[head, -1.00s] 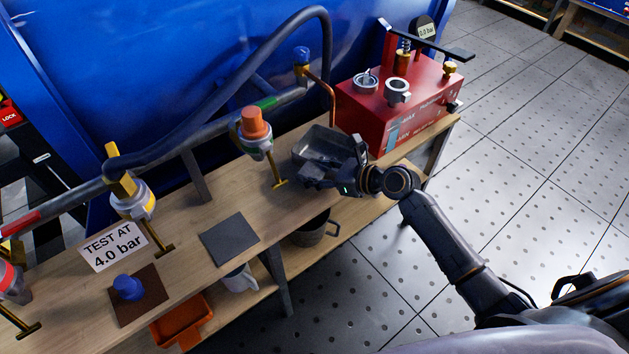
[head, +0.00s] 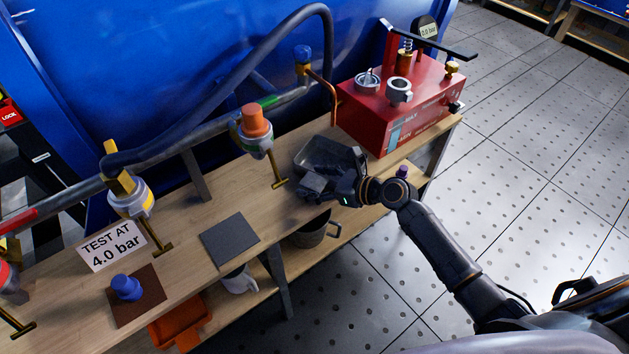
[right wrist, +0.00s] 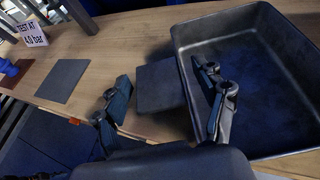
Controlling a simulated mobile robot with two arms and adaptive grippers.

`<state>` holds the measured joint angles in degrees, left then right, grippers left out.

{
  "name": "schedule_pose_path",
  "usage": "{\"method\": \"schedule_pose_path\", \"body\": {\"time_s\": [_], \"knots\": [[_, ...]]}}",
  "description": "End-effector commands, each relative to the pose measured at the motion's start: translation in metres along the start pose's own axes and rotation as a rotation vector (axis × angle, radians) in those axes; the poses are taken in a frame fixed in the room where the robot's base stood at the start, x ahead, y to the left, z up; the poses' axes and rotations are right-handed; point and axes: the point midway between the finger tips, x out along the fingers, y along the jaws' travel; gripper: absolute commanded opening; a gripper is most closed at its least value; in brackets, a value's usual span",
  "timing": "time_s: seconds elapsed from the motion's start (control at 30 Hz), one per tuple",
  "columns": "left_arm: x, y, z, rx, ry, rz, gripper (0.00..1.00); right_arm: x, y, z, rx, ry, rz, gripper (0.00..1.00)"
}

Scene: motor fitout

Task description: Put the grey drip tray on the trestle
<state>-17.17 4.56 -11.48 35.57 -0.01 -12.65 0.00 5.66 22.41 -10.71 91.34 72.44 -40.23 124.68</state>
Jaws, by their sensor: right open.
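The grey drip tray (head: 342,150) is a shallow rectangular pan on the wooden trestle top (head: 195,218), in front of the red pump. It also fills the right of the right wrist view (right wrist: 286,45). A flat dark grey tab (right wrist: 160,87) shows at its left side there. My right gripper (head: 322,183) is at the tray's near side. In the right wrist view the fingers are apart, one left of the tab and one over the tray's inside. Whether the tray's whole underside touches the wood is hidden. My left gripper is out of view.
The red pump (head: 420,108) stands at the right end. Taps with brass handles (head: 262,143) hang over the top. A grey mat (head: 229,240), a sign (head: 112,246) and a blue cap on a brown mat (head: 127,287) lie left. A pot (head: 312,234) and orange tray (head: 180,320) are below.

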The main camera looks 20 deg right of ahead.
Motion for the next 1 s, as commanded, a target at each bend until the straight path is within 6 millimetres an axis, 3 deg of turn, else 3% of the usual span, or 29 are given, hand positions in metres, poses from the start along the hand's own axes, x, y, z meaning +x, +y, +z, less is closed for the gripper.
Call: {"method": "schedule_pose_path", "body": {"time_s": [0.13, 0.27, 0.7, 1.0], "knots": [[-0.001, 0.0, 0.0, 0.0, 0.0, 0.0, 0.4, -0.002, 0.0, 0.003, -0.002, 0.0, 0.0, 0.71], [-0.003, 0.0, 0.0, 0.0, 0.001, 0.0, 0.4, -0.017, -0.001, 0.002, -0.001, 0.002, -0.002, 0.71], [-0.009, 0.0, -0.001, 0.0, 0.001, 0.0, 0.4, -0.104, 0.0, 0.001, 0.001, 0.003, 0.001, 0.71], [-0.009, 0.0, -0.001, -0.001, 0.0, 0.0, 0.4, -0.121, 0.0, 0.002, -0.001, 0.0, 0.001, 0.71]]}}
